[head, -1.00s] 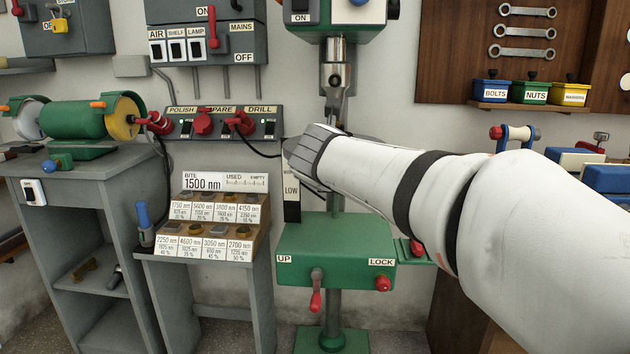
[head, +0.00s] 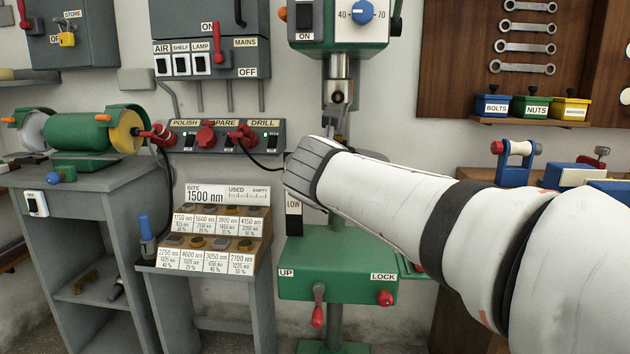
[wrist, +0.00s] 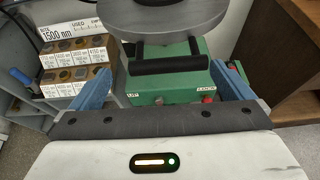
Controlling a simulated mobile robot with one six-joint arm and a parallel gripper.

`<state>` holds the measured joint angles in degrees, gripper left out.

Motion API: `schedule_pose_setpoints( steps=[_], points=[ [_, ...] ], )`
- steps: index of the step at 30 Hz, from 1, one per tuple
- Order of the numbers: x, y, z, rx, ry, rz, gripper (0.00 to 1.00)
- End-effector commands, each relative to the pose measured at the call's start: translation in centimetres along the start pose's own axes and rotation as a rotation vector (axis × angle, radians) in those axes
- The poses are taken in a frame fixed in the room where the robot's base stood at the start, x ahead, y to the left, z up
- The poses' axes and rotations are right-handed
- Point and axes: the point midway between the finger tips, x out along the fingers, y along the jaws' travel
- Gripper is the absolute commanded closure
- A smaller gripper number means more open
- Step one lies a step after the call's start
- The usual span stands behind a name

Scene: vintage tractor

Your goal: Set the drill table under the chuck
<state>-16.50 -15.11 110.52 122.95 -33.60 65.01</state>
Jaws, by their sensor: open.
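The drill chuck (head: 338,92) hangs under the green drill head (head: 352,28) in the head view. The drill table is hidden there behind my arm. In the wrist view a round grey plate (wrist: 170,18), which looks like the drill table, is at the top, with a dark bar handle (wrist: 170,65) at its near side. My gripper (wrist: 159,70) is open; its blue fingers stand to either side of the handle, and nothing is clamped. The green box (head: 338,262) below carries a red-tipped UP lever (head: 318,305) and a red LOCK knob (head: 384,298).
A rack of labelled bits (head: 213,238) stands on a grey stand to the left. A bench grinder (head: 82,135) is farther left. A switch panel (head: 222,136) with red plugs and a cable is on the wall. A wooden bench (head: 470,190) is at the right.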

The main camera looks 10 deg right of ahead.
Motion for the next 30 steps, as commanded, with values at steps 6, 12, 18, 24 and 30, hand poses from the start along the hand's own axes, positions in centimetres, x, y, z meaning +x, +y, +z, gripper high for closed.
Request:
schedule_pose_setpoints(
  steps=[6, 12, 18, 24, 30],
  points=[
    [-3.2, -0.2, 0.1, -0.001, 0.003, -0.005, 0.0],
    [-3.9, -0.4, -0.1, 0.0, 0.005, -0.01, 0.0],
    [-3.8, -0.5, -0.1, 0.0, 0.006, -0.013, 0.0],
    [-4.8, -0.5, 2.3, 0.0, 0.005, -0.013, 0.0],
    [-6.0, -0.5, 5.2, 0.0, 0.006, -0.013, 0.0]
  ],
)
